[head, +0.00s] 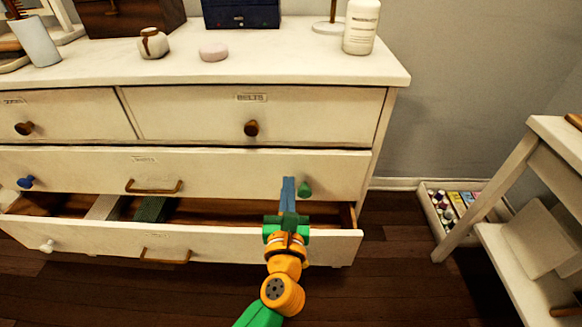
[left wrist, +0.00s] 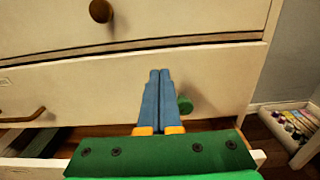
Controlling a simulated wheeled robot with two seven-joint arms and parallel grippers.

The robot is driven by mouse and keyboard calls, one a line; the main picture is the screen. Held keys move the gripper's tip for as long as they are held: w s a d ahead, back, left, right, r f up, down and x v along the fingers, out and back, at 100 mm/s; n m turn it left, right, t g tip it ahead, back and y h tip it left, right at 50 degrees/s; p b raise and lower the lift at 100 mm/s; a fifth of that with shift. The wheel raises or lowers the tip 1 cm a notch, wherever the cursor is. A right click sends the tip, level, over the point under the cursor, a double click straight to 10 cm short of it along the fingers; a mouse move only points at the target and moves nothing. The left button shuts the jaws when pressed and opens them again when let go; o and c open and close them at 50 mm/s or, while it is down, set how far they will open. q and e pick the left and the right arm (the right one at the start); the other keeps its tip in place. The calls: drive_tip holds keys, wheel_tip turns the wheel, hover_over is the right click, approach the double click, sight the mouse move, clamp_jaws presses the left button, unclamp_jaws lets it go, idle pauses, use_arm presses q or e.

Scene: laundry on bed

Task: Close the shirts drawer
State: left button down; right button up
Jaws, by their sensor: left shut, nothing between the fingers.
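The dresser's middle drawer (head: 230,170) has a small label too blurred to read for certain, a brown bar handle (head: 154,187), a blue knob and a green knob (head: 305,189). A thin dark line shows along its top edge; it looks shut or nearly so. The bottom drawer (head: 95,238) below it stands open. My left gripper (head: 288,183) is shut and empty, its blue fingers over the middle drawer's front, just left of the green knob. In the left wrist view the fingertips (left wrist: 160,74) lie against or close to that front; contact is unclear. My right gripper is out of view.
The open bottom drawer holds a dark green item (head: 151,209). The belts drawer (head: 320,112) above is shut. Bottles and boxes stand on the dresser top (head: 270,66). A white shelf unit (head: 520,270) and a tray of small items (head: 460,205) are at the right.

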sight(289, 155)
use_arm(q)
drive_tip(key=w+b, duration=0.1)
drive_tip(key=w, duration=0.5)
drive_tip(key=shift+w+d, duration=0.1)
drive_tip(key=shift+d, duration=0.05)
drive_tip(key=shift+w, duration=0.1)
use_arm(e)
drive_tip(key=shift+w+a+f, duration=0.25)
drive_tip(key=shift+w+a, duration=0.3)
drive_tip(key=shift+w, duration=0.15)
use_arm(q)
drive_tip(key=shift+w, duration=0.1)
drive_tip(key=shift+w+r, duration=0.1)
drive_tip(key=shift+w, duration=0.2)
drive_tip(key=shift+w+r+b, duration=0.15)
drive_tip(key=shift+w+b, duration=0.2)
drive_tip(key=shift+w, duration=0.45)
drive_tip(key=shift+r, duration=0.15)
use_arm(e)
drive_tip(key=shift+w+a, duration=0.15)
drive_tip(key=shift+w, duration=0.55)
